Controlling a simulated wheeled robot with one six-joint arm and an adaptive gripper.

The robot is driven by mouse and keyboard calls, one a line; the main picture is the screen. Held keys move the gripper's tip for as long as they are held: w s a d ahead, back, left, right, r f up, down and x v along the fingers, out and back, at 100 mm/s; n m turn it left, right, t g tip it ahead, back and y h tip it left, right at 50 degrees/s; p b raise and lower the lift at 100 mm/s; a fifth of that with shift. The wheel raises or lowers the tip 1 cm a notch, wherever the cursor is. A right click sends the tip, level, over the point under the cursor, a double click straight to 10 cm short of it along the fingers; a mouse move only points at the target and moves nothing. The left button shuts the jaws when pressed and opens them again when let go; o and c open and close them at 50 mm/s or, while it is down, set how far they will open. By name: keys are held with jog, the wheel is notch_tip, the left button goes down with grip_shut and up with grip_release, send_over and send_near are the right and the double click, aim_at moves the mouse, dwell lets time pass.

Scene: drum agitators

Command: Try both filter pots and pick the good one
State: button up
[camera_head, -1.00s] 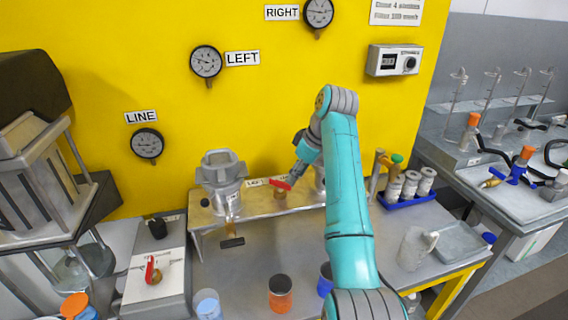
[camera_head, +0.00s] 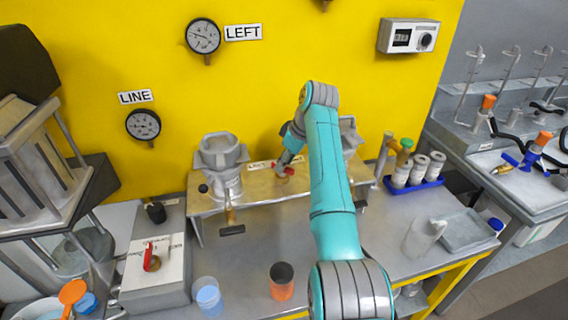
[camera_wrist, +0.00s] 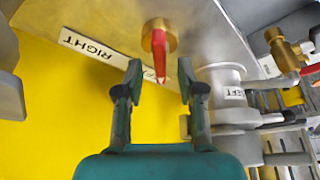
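The left filter pot (camera_head: 222,155) is a grey metal vessel on a metal bench shelf, with a dark-handled tap (camera_head: 231,229) below it. The right filter pot (camera_head: 349,135) is mostly hidden behind my arm. Between them is a brass valve with a red lever (camera_head: 283,170), seen in the wrist view (camera_wrist: 159,52) by a RIGHT label. My gripper (camera_wrist: 159,72) is open, its fingers on either side of the lever with gaps showing; in the head view it is at the valve (camera_head: 288,158). The LEFT gauge (camera_head: 203,36) and LINE gauge (camera_head: 143,125) are on the yellow wall; their readings are too small to read.
A grey block with a red-handled valve (camera_head: 151,257) stands at the left. A blue rack of white cylinders (camera_head: 413,183), a clear jug (camera_head: 422,237) and a grey tray (camera_head: 466,230) are right of my arm.

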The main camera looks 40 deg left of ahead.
jog(key=shift+a+f, duration=0.2)
jog(key=shift+f, duration=0.3)
grip_shut()
